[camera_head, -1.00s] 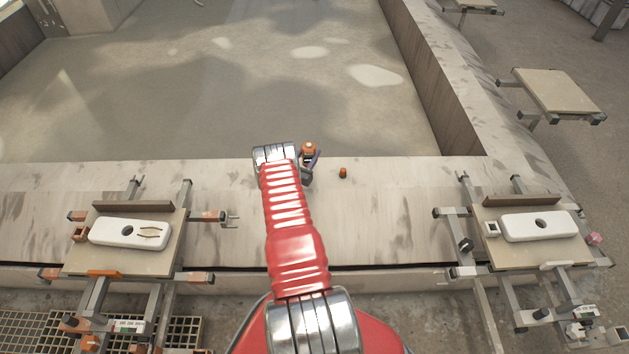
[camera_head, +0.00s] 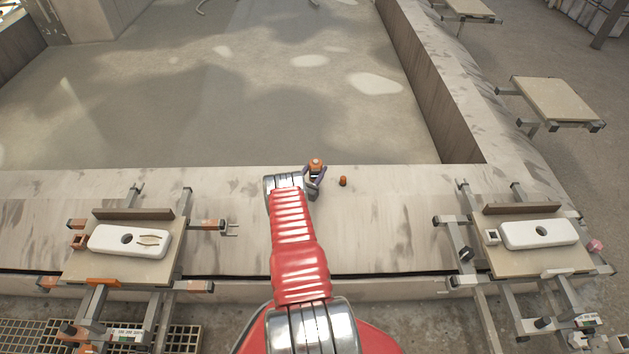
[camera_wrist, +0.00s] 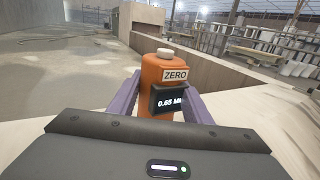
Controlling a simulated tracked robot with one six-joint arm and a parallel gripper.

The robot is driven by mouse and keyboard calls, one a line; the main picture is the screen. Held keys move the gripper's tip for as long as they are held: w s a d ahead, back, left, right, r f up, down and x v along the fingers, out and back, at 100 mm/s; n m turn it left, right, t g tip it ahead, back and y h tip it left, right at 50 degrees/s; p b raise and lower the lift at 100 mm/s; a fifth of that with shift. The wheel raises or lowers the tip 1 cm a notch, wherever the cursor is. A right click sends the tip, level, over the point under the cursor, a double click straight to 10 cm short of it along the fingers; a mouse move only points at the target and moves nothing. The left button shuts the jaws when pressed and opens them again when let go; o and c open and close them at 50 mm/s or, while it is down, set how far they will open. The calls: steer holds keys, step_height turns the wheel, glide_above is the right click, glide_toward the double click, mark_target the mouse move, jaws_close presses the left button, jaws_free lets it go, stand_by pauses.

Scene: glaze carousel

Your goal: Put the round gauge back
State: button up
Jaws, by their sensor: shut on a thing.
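The round gauge is an orange cylinder with a pale knob, a ZERO label and a dark display reading about 0.65 (camera_wrist: 163,72). It also shows in the head view (camera_head: 316,163) over the pale concrete ledge (camera_head: 400,215). My gripper (camera_head: 314,178) is shut on it, with purple fingers on both sides in the wrist view (camera_wrist: 163,97). The gauge looks upright. Its lower end is hidden, so I cannot tell whether it touches the ledge. A small orange-brown piece (camera_head: 343,181) stands on the ledge just right of my gripper.
A board (camera_head: 520,260) at right holds a similar white block (camera_head: 565,231). The ledge between them is mostly clear. A sunken floor (camera_head: 220,110) lies beyond.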

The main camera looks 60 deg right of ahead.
mark_target(315, 178)
steer(key=shift+f, duration=0.85)
steer(key=shift+f, duration=1.85)
steer(key=shift+f, duration=0.1)
steer(key=o, duration=1.1)
steer(key=shift+a, duration=0.1)
steer(key=shift+a, duration=5.9)
